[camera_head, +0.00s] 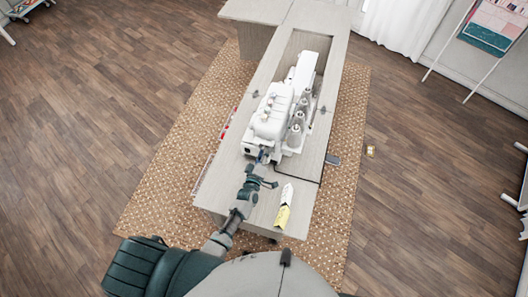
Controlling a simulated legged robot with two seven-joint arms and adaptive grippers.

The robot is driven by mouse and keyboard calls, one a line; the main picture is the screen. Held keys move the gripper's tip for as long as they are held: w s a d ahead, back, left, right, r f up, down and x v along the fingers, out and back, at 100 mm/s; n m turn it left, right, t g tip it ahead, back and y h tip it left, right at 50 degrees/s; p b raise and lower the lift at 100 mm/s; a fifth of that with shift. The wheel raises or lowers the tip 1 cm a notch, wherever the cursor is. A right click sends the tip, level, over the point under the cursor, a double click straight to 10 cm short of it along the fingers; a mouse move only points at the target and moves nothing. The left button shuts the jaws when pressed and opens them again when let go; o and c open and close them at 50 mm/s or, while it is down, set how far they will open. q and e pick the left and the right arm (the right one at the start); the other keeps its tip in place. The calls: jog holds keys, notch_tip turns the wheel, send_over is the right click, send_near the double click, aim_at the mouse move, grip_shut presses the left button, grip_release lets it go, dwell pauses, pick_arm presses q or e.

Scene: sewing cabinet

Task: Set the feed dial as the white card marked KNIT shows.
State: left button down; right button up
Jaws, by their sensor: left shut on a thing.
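A white serger sewing machine (270,118) stands on the pale cabinet top. My left gripper (263,157) is at the near end of the machine, touching it. It is shut on a small part there, which looks to be the feed dial; the fingers hide the dial, and its setting cannot be read. A white card (287,192) and a yellow card (282,216) stand on the cabinet top to the right of my left forearm. Their print is too small to read here. My right gripper is not in view.
The long cabinet (319,150) stands on a woven tan rug (165,190). Several pale thread cones (297,125) stand at the machine's right side. A dark flat thing (332,159) is at the cabinet's right edge. A small yellowish object (371,151) lies on the wooden floor, which is otherwise mostly clear.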

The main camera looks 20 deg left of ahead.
pick_arm(q)
jog(key=shift+s+d+f+m, duration=0.1)
jog(key=shift+s+f+m, duration=0.1)
jog(key=shift+f+m, duration=0.25)
jog(key=c, duration=0.8)
grip_release()
jog(key=shift+o, duration=0.2)
jog(key=shift+w+r, duration=0.1)
jog(key=shift+r, duration=0.05)
jog(key=s, duration=1.2)
jog(key=shift+a, duration=0.2)
